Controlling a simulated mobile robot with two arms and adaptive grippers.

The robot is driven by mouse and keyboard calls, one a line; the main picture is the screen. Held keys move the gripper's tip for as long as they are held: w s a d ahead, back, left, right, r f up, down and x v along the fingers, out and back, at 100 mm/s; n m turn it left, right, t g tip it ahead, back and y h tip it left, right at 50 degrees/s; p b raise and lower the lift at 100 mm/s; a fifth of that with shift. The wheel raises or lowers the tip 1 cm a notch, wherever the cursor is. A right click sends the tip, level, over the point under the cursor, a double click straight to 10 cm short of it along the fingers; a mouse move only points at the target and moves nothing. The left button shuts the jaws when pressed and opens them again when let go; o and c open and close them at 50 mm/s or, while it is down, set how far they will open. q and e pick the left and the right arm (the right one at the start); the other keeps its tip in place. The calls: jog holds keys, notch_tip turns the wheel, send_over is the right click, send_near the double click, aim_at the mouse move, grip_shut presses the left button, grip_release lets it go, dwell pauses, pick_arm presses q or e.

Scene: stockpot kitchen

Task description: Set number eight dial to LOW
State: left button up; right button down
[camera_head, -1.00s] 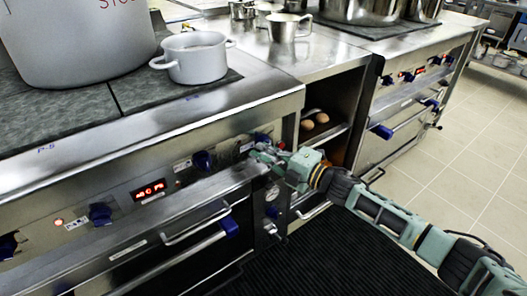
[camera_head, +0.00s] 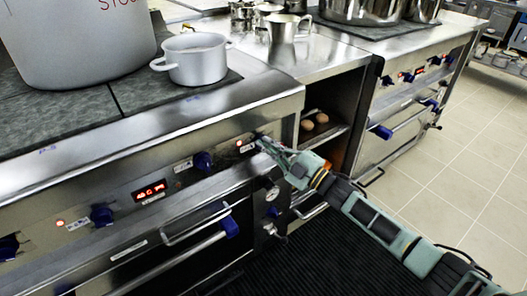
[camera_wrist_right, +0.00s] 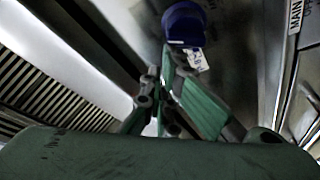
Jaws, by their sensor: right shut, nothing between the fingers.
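My right gripper (camera_head: 262,142) reaches in from the right to the right end of the near stove's front panel. Its fingers are shut with nothing between them. In the right wrist view, a blue dial (camera_wrist_right: 185,22) with a small white label beside it is just beyond the fingertips (camera_wrist_right: 160,72). In the head view the gripper covers that dial, and I cannot read its number or setting. Other blue dials on the panel are left of it, one (camera_head: 203,161) near and one (camera_head: 102,215) farther left. My left gripper is not in view.
A red display (camera_head: 150,190) sits between two dials. Oven handles (camera_head: 195,225) stick out below the panel. A grey pot (camera_head: 194,58) and a large stockpot (camera_head: 75,35) stand on top. An open shelf (camera_head: 325,128) is right of the panel; dark matting covers the floor below.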

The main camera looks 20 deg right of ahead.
pick_arm(q)
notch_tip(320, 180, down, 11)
jog(key=p, duration=0.2)
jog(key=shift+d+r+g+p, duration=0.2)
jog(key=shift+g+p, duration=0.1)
jog(key=shift+p, duration=0.1)
pick_arm(e)
jog(key=shift+w+d+f+m+t+h, duration=0.25)
jog(key=shift+d+m+t+h, duration=0.75)
jog(key=shift+m, duration=2.25)
jog(key=shift+w+d+f+m+t+h, duration=0.1)
jog(key=shift+w+d+m+t+h, duration=0.3)
jog(key=shift+m+h, duration=1.9)
jog(key=shift+w+d+f+m+t+h, duration=0.25)
jog(key=shift+d+m+t, duration=0.65)
jog(key=shift+m, duration=3.25)
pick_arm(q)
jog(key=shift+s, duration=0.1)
pick_arm(e)
jog(key=shift+r, duration=0.1)
